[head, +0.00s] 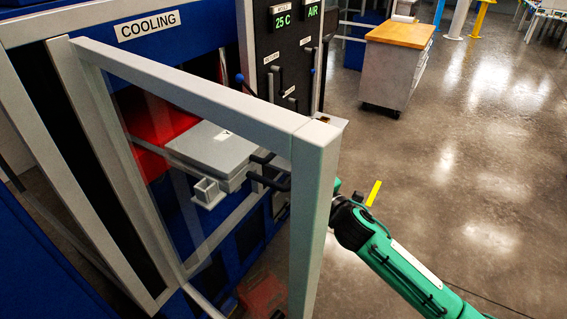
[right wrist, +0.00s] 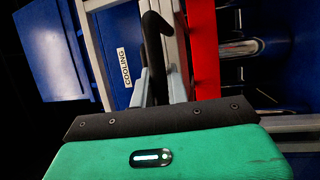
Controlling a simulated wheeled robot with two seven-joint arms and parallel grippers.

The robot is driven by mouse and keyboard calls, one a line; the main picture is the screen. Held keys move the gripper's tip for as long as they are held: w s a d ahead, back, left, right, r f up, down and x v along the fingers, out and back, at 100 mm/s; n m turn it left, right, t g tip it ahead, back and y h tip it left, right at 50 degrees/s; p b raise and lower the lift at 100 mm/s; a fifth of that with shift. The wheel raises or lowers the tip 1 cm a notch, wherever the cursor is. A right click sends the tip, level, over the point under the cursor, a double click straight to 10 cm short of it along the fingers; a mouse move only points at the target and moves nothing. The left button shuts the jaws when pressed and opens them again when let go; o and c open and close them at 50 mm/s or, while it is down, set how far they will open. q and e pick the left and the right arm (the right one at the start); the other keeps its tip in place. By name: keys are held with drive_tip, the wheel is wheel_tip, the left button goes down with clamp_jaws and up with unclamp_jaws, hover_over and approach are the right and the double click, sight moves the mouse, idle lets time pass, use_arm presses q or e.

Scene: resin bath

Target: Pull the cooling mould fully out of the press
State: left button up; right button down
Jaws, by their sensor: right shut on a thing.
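The grey flat mould (head: 215,148) shows through the glass door in the head view, level, in front of the red part of the cooling press (head: 165,115). How far it still sits inside is hard to tell. Black handle bars (head: 270,181) reach from its right side towards the door post. My right arm comes in from the lower right; its gripper is hidden behind that post. My left gripper is out of view.
The glass door's thick grey frame (head: 312,200) stands open between the head camera and the mould, close beside my right arm. A control panel (head: 285,60) stands behind. A wooden-topped cabinet (head: 398,60) is farther back. The floor on the right is clear.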

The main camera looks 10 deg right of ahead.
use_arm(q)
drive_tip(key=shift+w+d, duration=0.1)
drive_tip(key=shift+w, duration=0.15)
use_arm(e)
drive_tip(key=shift+s+d+f, duration=0.1)
drive_tip(key=shift+s+d, duration=0.6)
